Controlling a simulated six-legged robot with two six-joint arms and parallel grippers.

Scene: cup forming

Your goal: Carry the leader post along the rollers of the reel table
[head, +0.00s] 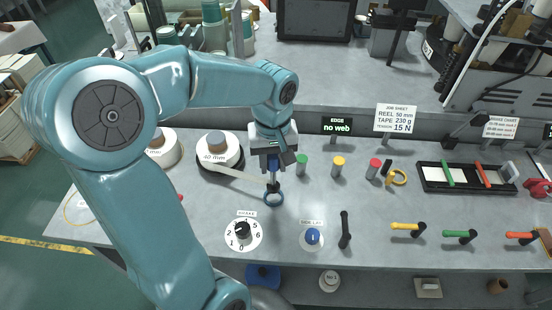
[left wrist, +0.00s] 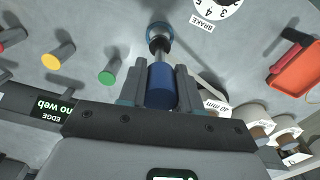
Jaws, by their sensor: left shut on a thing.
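My left gripper (head: 273,163) points down over the reel table (head: 150,215) and is shut on the leader post (head: 272,186). In the left wrist view the post's blue grip (left wrist: 161,86) sits between the fingers, with a metal pin below it. The pin's lower end is at a blue ring (head: 273,198); I cannot tell whether it touches. A pale tape (head: 238,175) runs from the white reel (head: 212,158) towards the post. The green roller (head: 302,164), yellow roller (head: 338,167) and red roller (head: 374,168) stand to the right. My right gripper is not in view.
A brake dial (head: 242,232) and a blue side-lay knob (head: 312,237) lie in front, beside a black lever (head: 345,230). The edge display (head: 337,126) reads "no web".

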